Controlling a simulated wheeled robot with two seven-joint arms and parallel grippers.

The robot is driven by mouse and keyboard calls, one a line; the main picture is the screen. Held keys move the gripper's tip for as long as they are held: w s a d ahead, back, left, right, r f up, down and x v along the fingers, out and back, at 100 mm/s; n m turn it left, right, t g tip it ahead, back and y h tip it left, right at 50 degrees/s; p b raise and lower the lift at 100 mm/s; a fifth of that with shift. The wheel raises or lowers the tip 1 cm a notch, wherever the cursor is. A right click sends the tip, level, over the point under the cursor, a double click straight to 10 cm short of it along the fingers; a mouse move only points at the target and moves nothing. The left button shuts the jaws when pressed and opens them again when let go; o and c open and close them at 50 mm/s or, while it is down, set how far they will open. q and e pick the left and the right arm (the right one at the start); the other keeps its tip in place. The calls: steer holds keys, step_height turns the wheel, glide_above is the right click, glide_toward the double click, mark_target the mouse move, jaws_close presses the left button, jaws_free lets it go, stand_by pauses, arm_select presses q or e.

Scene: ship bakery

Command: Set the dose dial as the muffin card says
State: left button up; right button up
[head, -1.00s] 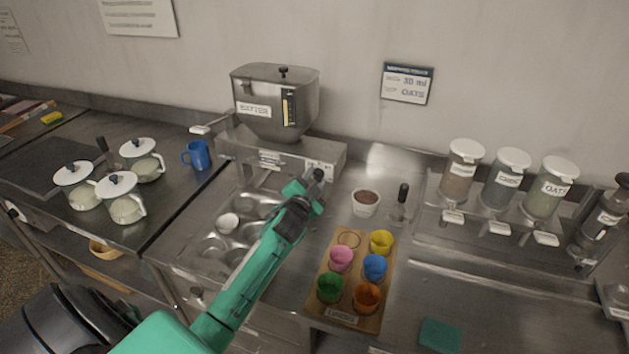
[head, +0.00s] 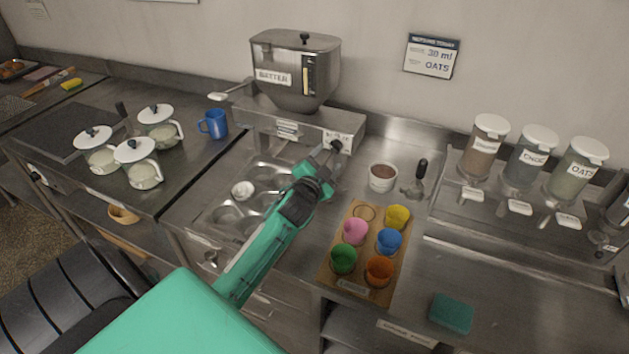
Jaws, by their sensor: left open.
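The muffin card (head: 432,56) hangs on the wall at the upper right and reads "30 ml" and "OATS" in large letters. The steel batter dispenser (head: 293,82) stands at the back on a steel base. The dose dial (head: 336,145) is a small dark knob on the right end of the base's front; its scale is too small to read. My left gripper (head: 328,160) is open, its fingertips close to the dial; I cannot tell whether they touch it. My right gripper is not in view.
A muffin tin (head: 208,216) lies under the dispenser, partly behind my left arm. A wooden board (head: 359,288) of coloured cups stands right of my arm, with a brown-filled cup (head: 382,177) behind. Topping dispensers (head: 534,155) stand at the right, lidded pots (head: 139,163) at the left.

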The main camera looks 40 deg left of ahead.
arm_select(q)
steer(key=b+v, duration=0.2)
steer(key=v, duration=0.7)
steer(key=shift+s, duration=0.15)
steer(key=shift+d, duration=0.15)
